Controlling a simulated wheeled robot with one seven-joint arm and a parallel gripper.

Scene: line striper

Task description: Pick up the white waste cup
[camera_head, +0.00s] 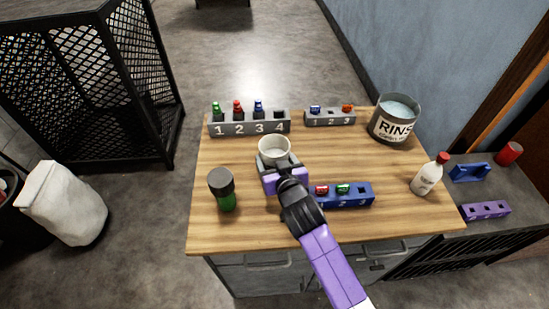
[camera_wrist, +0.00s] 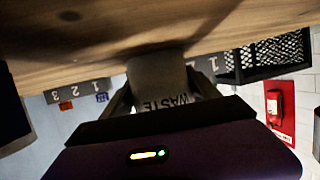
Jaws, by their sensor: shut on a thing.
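The white waste cup (camera_head: 274,149) is upright at the middle of the wooden table, behind the blue rack. My gripper (camera_head: 273,163) reaches it from the front, with its fingers on either side, shut on the cup. In the wrist view, which is upside down, the cup (camera_wrist: 158,78) sits between the fingers with its WASTE lettering partly hidden by the gripper body. Its base is at or very near the table top; I cannot tell whether there is a gap.
On the wooden table (camera_head: 240,232) stand a four-slot grey rack (camera_head: 250,129), a smaller grey rack (camera_head: 330,120), a RINSE tub (camera_head: 395,119), a green dark-capped bottle (camera_head: 225,192), a blue rack (camera_head: 352,200) close right of my gripper, and a white red-capped bottle (camera_head: 428,177).

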